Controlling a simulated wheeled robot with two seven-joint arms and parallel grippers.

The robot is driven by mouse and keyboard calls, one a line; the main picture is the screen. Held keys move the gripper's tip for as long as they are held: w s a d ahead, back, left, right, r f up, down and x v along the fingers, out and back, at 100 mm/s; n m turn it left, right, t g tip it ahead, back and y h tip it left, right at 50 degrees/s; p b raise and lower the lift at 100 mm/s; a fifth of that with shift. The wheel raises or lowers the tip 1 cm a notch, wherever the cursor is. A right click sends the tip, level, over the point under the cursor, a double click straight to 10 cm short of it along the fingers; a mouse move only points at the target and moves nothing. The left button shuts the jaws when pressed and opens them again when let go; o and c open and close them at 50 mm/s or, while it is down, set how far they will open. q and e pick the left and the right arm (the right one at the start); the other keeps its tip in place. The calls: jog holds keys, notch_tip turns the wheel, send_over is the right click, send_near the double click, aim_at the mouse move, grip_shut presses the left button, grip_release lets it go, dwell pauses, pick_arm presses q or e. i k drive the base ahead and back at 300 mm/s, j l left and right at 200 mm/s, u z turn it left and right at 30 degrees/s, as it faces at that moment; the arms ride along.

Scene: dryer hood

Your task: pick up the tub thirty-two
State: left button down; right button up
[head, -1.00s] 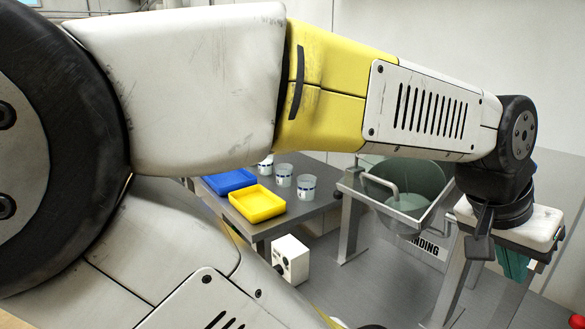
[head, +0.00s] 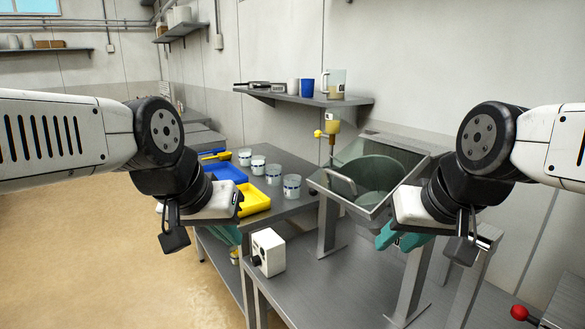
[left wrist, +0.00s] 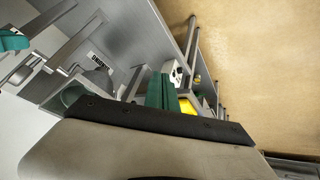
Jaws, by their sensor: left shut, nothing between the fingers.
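Several clear tubs with blue-and-white bands stand in a row on the grey table; the nearest tub (head: 291,187) is beside the yellow tray, and another tub (head: 273,174) is just behind it. Their numbers are too small to read, so I cannot tell which is thirty-two. My left gripper (head: 229,236) is shut and empty, in front of the trays and apart from the tubs. Its teal finger (left wrist: 160,91) shows in the left wrist view. My right gripper (head: 400,239) hangs in front of the hood with teal fingers; its opening is unclear.
A yellow tray (head: 255,199) and blue tray (head: 224,173) lie left of the tubs. A clear hood (head: 415,157) with a green-grey vessel (head: 372,178) stands to the right. A white box (head: 268,251) sits on the lower bench (head: 335,290). A shelf (head: 312,99) hangs behind.

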aim_at(258, 163)
jog(key=j+u, duration=0.15)
jog(key=u, duration=0.25)
jog(key=i+j, duration=0.2)
jog(key=j, duration=0.15)
jog(key=i+j, duration=0.15)
jog(key=j, duration=0.2)
jog(key=i+j, duration=0.2)
jog(key=j, duration=0.15)
jog(key=i+j, duration=0.15)
jog(key=j, duration=0.2)
jog(key=i+j, duration=1.15)
jog(key=i, duration=0.3)
jog(key=i+l, duration=0.25)
jog(key=i, duration=0.15)
jog(key=i+l, duration=0.2)
jog(key=i, duration=0.2)
